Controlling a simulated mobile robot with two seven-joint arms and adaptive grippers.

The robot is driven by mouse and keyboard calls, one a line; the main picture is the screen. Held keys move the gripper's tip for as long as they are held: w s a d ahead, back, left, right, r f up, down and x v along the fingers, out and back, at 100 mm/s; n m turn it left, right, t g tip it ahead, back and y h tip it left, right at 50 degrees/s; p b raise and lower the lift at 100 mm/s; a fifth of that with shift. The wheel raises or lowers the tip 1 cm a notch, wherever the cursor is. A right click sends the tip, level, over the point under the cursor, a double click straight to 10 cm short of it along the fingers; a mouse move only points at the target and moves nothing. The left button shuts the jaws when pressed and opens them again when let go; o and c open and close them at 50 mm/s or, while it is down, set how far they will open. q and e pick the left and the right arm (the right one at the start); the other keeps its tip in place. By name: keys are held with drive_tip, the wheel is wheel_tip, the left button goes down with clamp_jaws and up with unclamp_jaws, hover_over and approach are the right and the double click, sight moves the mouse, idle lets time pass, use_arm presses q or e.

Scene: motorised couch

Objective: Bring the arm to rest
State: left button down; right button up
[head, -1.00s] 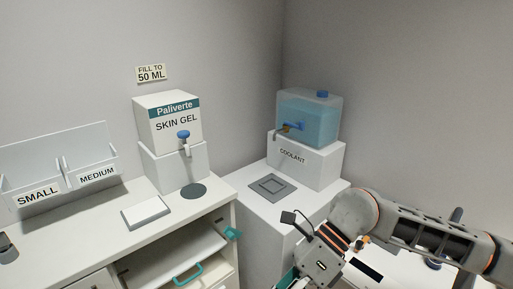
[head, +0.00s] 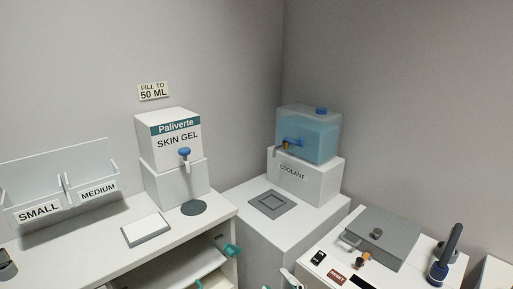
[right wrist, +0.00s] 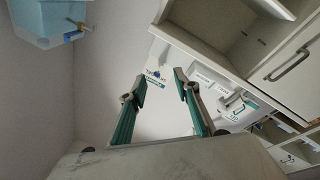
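My right gripper (right wrist: 161,84) shows in the right wrist view with its two teal-lined fingers spread apart. Nothing is between them, and it is open and empty. In the head view, the right arm no longer crosses the picture. A small white and teal part (head: 290,279) shows at the bottom edge there; I cannot tell whether it is mine. My left gripper is in neither view.
A skin gel dispenser (head: 173,155) stands on the left counter beside a white pad (head: 146,229). A coolant tank (head: 309,133) stands on the corner cabinet. A grey-lidded unit (head: 376,238) is at right.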

drive_tip(key=s+d+f+m+g+h, duration=0.2)
drive_tip(key=s+d+f+m+h, duration=0.1)
drive_tip(key=f, duration=0.5)
drive_tip(key=s+d+f+m+g+h, duration=0.2)
drive_tip(key=s+d+f, duration=0.4)
drive_tip(key=f, duration=0.3)
drive_tip(key=s+d+f+m+g+h, duration=0.2)
drive_tip(key=s+d+f+m, duration=0.3)
drive_tip(key=f, duration=0.3)
drive_tip(key=shift+s+d+f+m+h, duration=0.3)
drive_tip(key=shift+s+f+h, duration=0.1)
drive_tip(key=shift+s+h, duration=0.45)
drive_tip(key=shift+w, duration=0.15)
